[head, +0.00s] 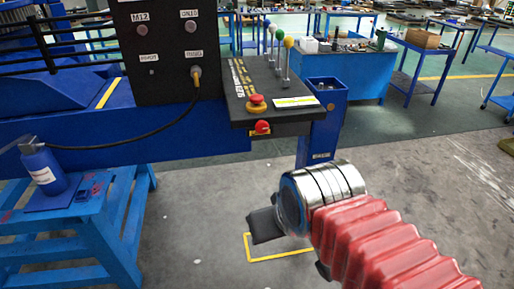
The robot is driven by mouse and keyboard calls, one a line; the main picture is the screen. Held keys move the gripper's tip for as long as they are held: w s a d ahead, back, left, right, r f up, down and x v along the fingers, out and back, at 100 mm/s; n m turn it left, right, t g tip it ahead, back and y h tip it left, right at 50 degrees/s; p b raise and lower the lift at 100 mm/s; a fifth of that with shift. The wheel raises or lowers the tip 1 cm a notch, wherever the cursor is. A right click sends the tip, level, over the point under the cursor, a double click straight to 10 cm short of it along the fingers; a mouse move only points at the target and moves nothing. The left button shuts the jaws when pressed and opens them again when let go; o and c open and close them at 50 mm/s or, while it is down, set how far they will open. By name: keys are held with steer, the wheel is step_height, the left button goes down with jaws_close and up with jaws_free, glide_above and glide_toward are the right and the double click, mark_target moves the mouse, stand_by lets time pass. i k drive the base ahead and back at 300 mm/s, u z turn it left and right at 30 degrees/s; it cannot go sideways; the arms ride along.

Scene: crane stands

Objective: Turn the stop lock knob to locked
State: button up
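A control box (236,112) with a dark sloped top sticks out from the blue machine, above the centre of the head view. A red mushroom-shaped knob on a yellow base (257,104) sits on its top. A second red knob with a yellow plate (262,127) is on its front face. I cannot tell which is the stop lock knob, or how either is turned. My gripper (290,246) is below and to the right of both knobs, apart from them. Its dark fingers show only partly beside the silver wrist, so its opening is unclear.
Levers with coloured balls (278,50) stand behind the knobs. A black panel (165,50) rises to the left, with a cable (130,145) hanging from it. A blue post (320,120) stands right of the box. The grey floor (430,190) at right is clear.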

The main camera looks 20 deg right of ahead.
mark_target(262, 127)
steer(key=u, duration=0.35)
steer(key=k, duration=0.75)
steer(key=u, duration=0.4)
steer(key=i, duration=0.25)
steer(key=u, duration=0.15)
